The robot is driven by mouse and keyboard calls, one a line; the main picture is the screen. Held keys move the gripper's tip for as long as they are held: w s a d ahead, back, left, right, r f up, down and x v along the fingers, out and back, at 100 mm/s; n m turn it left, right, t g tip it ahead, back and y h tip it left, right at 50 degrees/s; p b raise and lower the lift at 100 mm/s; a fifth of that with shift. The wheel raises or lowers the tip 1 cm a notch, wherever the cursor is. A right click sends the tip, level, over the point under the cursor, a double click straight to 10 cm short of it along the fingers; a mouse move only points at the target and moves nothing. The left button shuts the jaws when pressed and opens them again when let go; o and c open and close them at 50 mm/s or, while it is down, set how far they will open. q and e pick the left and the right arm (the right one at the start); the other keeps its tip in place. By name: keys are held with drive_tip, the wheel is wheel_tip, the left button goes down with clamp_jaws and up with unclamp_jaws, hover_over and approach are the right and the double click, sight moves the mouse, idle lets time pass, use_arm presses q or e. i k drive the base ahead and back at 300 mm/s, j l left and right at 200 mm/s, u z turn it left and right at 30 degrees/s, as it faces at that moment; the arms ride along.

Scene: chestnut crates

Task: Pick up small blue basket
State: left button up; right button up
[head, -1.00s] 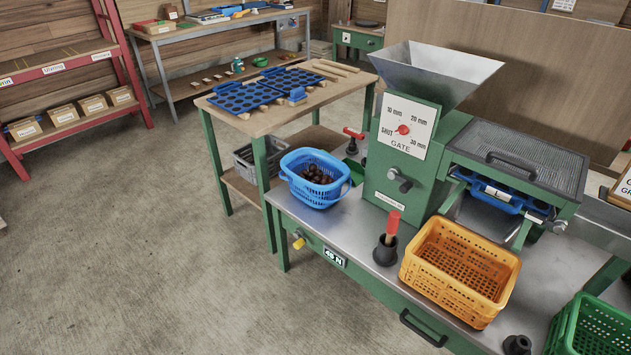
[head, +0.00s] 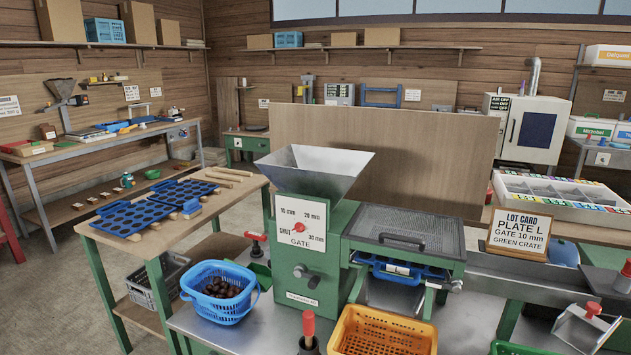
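The small blue basket (head: 219,303) stands upright at the left end of the metal-topped green bench in the head view. Its front wall and rim show, and several dark brown chestnuts (head: 221,287) lie inside it. A handle loop shows at its right side. It stands left of the green machine with the metal hopper (head: 312,170). Neither of my grippers shows in this view.
An orange crate (head: 383,334) stands at the front of the bench, with a red-handled tool (head: 308,328) beside it. A grey crate (head: 157,281) sits on the lower shelf of the wooden table at left. A lot card (head: 518,233) stands at right.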

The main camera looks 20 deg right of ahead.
sight(220, 292)
drive_tip(key=z, duration=0.45)
drive_tip(key=i+j+z, duration=0.1)
drive_tip(key=z, duration=0.3)
drive_tip(key=j+z, duration=0.15)
drive_tip(key=z, duration=0.3)
drive_tip(key=j+z, duration=0.7)
drive_tip(key=j, duration=0.15)
drive_tip(key=j+z, duration=0.15)
drive_tip(key=j, duration=0.15)
drive_tip(key=k+j+z, duration=0.1)
drive_tip(key=j, duration=0.2)
drive_tip(key=k+j+z, duration=0.15)
drive_tip(key=j, duration=0.15)
drive_tip(key=k+j, duration=0.1)
drive_tip(key=j, duration=0.2)
drive_tip(key=j+z, duration=0.1)
drive_tip(key=j, duration=0.25)
drive_tip(key=k+j, duration=0.15)
drive_tip(key=j, duration=0.15)
